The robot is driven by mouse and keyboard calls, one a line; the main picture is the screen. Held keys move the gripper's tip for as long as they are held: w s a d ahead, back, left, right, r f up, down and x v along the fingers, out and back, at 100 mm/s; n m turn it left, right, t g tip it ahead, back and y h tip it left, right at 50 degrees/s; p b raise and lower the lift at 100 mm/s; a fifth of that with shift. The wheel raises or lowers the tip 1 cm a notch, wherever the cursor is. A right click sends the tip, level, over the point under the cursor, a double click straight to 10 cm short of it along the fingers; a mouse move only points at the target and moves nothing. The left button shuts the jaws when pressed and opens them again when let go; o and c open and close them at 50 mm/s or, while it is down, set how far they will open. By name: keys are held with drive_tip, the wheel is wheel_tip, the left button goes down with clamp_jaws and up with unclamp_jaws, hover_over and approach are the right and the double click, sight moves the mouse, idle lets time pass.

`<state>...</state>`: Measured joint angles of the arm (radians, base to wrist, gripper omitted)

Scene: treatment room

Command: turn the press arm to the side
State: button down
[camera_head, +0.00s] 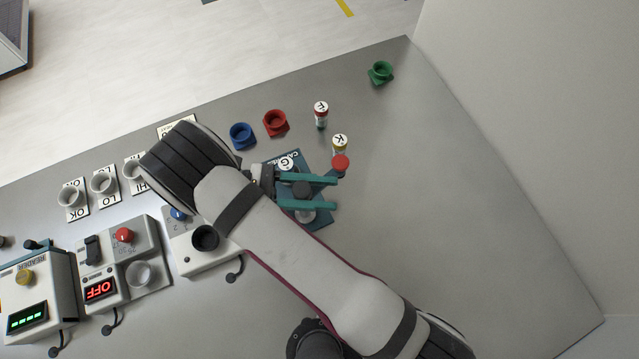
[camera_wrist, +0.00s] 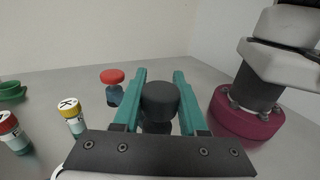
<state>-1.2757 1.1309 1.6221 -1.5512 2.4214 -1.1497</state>
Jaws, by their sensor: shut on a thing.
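The press stands on a dark blue base plate (camera_head: 322,216) with a partly readable label. My gripper (camera_head: 335,193) has its teal fingers on either side of a dark round knob (camera_head: 302,188), shut on it. In the wrist view the knob (camera_wrist: 160,101) sits upright between the fingers (camera_wrist: 160,76). A red round knob (camera_head: 341,162) is just beyond the upper fingertip; in the wrist view it (camera_wrist: 112,76) tops a short dark blue post, left of the fingers. The press arm itself is mostly hidden by my gripper and wrist.
Blue (camera_head: 242,135), red (camera_head: 275,122) and green (camera_head: 380,72) holders are further back. Devices, including one showing OFF (camera_head: 100,290), and several cups are left. The table's right side is clear.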

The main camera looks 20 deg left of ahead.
drive_tip(key=shift+s+d+m+g, duration=0.15)
drive_tip(key=shift+m+g, duration=0.45)
drive_tip(key=shift+g, duration=0.3)
drive_tip(key=shift+h, duration=0.3)
drive_tip(key=shift+c, duration=2.2)
unclamp_jaws()
drive_tip(key=w+d+r, duration=0.2)
drive_tip(key=d+r, duration=0.9)
drive_tip(key=shift+w+d, duration=0.15)
drive_tip(key=shift+w, duration=0.25)
